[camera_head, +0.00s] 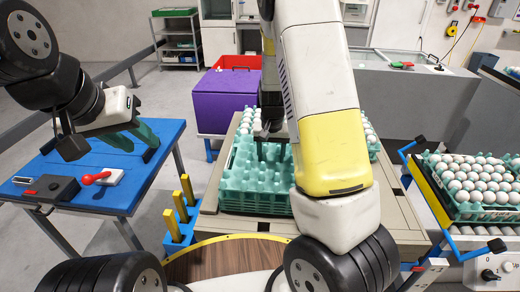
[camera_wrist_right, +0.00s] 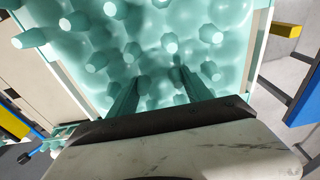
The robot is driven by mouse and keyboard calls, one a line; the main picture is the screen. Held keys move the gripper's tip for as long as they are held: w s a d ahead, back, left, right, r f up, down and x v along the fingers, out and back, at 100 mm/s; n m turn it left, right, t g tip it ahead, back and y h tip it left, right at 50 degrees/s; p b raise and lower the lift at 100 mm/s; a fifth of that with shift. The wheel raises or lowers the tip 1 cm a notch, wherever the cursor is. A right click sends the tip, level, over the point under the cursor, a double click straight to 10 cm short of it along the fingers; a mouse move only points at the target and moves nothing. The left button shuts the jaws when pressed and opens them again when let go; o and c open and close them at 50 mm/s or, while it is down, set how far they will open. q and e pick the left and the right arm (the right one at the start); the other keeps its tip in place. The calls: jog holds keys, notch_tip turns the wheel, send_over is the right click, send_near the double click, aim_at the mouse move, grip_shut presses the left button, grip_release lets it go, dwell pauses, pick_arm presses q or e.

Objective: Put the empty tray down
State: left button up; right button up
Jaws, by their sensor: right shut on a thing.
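The empty tray (camera_head: 240,171) is teal, with rows of raised knobs. It lies over the middle of the table, and its right part is hidden behind my arm. My right gripper (camera_head: 270,137) is shut on it; in the right wrist view its two green fingers (camera_wrist_right: 158,92) stand down among the knobs of the tray (camera_wrist_right: 150,52). White eggs (camera_head: 369,130) in teal trays show behind and right of it. I cannot tell whether the empty tray touches what is below. My left gripper (camera_head: 134,136) is open and empty above the blue table.
The blue table (camera_head: 118,192) at left holds a red-handled device (camera_head: 62,188). Yellow posts (camera_head: 180,208) stand between the tables. A purple box (camera_head: 222,97) stands behind. At right, a conveyor (camera_head: 462,226) carries a full egg tray (camera_head: 468,212). Bare tabletop (camera_head: 400,205) shows right of my arm.

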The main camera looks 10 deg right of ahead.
aim_at(268, 161)
jog(key=shift+w+a, duration=0.3)
jog(key=shift+w, duration=0.25)
jog(key=shift+f, duration=1.85)
grip_shut()
jog(key=o, duration=1.5)
grip_release()
jog(key=shift+w+r, duration=0.1)
jog(key=shift+r, duration=0.05)
